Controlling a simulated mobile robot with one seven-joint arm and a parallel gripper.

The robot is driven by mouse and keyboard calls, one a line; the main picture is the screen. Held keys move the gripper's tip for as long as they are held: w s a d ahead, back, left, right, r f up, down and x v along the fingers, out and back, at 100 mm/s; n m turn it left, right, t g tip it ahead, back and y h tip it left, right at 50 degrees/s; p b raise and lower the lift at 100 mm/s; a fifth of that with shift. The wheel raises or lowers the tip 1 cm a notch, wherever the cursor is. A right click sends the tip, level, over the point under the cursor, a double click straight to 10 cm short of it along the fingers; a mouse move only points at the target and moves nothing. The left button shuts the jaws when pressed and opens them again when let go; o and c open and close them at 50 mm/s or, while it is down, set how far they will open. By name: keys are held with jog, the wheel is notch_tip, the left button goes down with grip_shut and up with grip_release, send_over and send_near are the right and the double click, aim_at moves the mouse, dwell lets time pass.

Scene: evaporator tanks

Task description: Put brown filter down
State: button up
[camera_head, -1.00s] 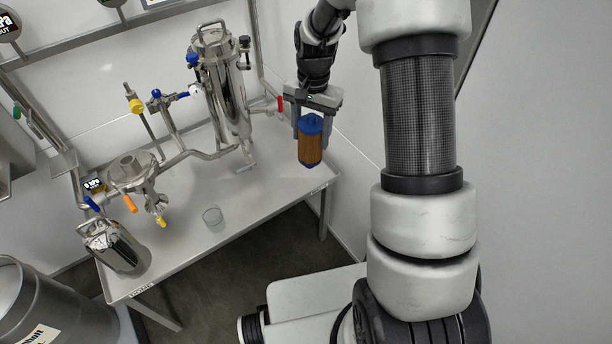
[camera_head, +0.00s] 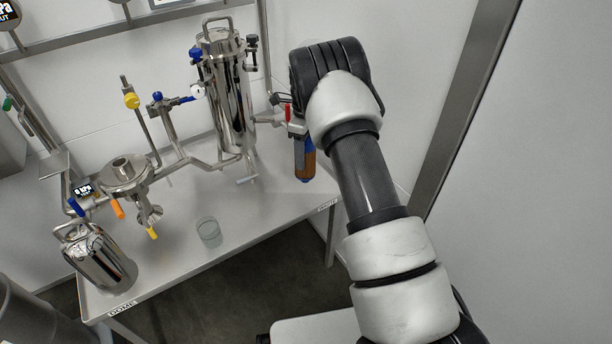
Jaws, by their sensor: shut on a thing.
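The brown filter (camera_head: 308,165) is a brown cylinder with blue ends. It is upright at the right end of the steel table (camera_head: 265,207). My gripper (camera_head: 303,143) is shut on its upper part, and my arm hides much of the gripper and the filter's right side. The filter's lower blue end shows close to the tabletop; I cannot tell whether it touches.
A tall steel filter housing (camera_head: 233,100) with pipes and coloured valve handles stands left of the filter. A small glass beaker (camera_head: 209,232) stands near the front edge. A steel canister (camera_head: 100,260) is at the front left. The tabletop between beaker and filter is clear.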

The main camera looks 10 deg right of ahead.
notch_tip(320, 180, down, 6)
jog(key=shift+f+b, duration=0.25)
jog(key=shift+b, duration=0.4)
jog(key=shift+f, duration=0.2)
jog(key=o, duration=1.3)
